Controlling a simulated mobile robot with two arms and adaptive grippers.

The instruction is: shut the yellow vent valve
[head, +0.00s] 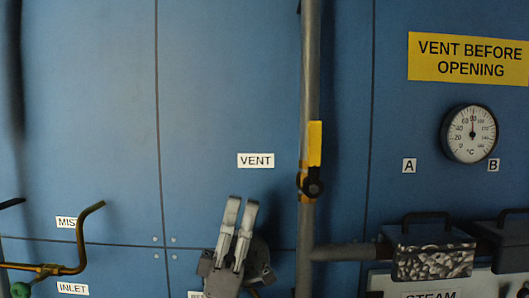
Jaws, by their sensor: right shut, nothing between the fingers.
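The vent valve's yellow lever (315,143) stands upright, in line with the grey vertical pipe (309,80). Its dark pivot (311,187) sits at the lever's lower end, on the pipe. A white VENT label (255,160) is on the blue panel to the left of the lever. My right gripper (241,202) is at the bottom centre, left of the pipe and lower than the lever. Its two grey fingers point up, are shut and hold nothing. It appears apart from the valve. My left gripper is not in view.
A round temperature gauge (471,133) is at the right, under a yellow warning sign (470,58). Dark-handled boxes (433,258) are at the lower right. A bent brass pipe (82,246) is at the lower left. The panel between gripper and lever looks clear.

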